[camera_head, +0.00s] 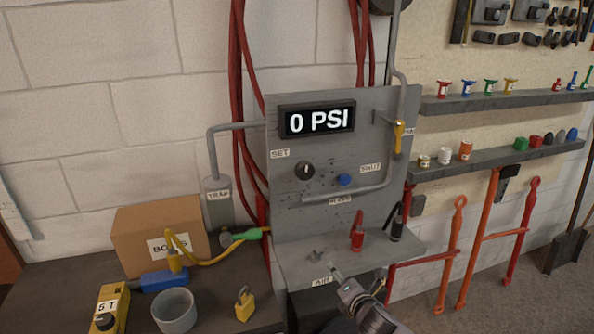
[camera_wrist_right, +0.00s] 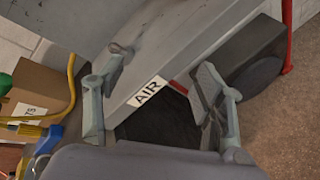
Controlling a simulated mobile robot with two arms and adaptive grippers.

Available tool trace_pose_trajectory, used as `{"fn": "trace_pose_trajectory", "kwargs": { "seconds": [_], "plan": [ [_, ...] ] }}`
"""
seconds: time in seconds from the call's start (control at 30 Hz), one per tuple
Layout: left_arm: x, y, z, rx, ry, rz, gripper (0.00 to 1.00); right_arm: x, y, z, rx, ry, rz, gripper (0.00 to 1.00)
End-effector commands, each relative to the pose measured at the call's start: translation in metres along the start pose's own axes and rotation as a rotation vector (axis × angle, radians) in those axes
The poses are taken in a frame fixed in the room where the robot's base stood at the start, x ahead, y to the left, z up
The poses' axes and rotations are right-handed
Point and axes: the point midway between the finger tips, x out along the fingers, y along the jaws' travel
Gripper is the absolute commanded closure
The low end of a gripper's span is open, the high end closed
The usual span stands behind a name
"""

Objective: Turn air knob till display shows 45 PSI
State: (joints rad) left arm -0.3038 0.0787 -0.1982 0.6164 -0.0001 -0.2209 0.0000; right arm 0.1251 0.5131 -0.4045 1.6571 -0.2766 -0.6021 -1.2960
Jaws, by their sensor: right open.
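The control panel (camera_head: 330,215) has a display (camera_head: 317,119) that reads 0 PSI. A small grey knob (camera_head: 317,256) sits on the sloping lower shelf, just above the AIR label (camera_head: 322,281). The label also shows in the right wrist view (camera_wrist_right: 148,90). A dark round knob (camera_head: 305,170) sits by the SET label (camera_head: 280,154). My right gripper (camera_head: 336,271) reaches in from the bottom, just below and right of the small grey knob. In the right wrist view its fingers (camera_wrist_right: 160,62) are spread and hold nothing. My left gripper is not in view.
A blue button (camera_head: 344,180), a yellow-handled lever (camera_head: 399,138) and red and black upright items (camera_head: 357,235) are on the panel. A cardboard box (camera_head: 160,230), grey cup (camera_head: 174,310) and yellow padlock (camera_head: 244,304) stand left. Red bars (camera_head: 420,262) stand right.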

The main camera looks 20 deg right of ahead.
Motion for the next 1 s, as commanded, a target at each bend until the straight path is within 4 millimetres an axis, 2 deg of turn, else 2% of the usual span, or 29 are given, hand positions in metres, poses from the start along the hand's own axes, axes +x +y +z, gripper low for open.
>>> {"fn": "trace_pose_trajectory", "kwargs": {
  "seconds": [0.03, 0.2, 0.3, 0.4, 0.5, 0.63, 0.77, 1.0],
  "plan": [
    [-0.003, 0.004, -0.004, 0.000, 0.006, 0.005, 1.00, -0.006, 0.027, 0.014, -0.066, -0.022, 0.043, 0.36],
    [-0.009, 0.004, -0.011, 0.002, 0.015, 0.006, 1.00, -0.039, 0.115, 0.055, -0.336, -0.115, 0.175, 0.36],
    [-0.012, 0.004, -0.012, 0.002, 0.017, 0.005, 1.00, -0.065, 0.163, 0.074, -0.495, -0.184, 0.245, 0.36],
    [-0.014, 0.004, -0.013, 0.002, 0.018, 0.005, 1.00, -0.089, 0.197, 0.088, -0.620, -0.246, 0.292, 0.36],
    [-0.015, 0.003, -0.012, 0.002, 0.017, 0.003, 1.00, -0.102, 0.214, 0.093, -0.686, -0.280, 0.315, 0.36],
    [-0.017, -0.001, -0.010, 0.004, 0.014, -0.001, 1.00, -0.099, 0.221, 0.096, -0.704, -0.290, 0.319, 0.36],
    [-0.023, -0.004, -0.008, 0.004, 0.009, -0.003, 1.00, -0.084, 0.228, 0.099, -0.701, -0.289, 0.318, 0.36],
    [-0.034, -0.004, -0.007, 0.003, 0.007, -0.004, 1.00, -0.044, 0.244, 0.106, -0.699, -0.289, 0.316, 0.36]
  ]
}}
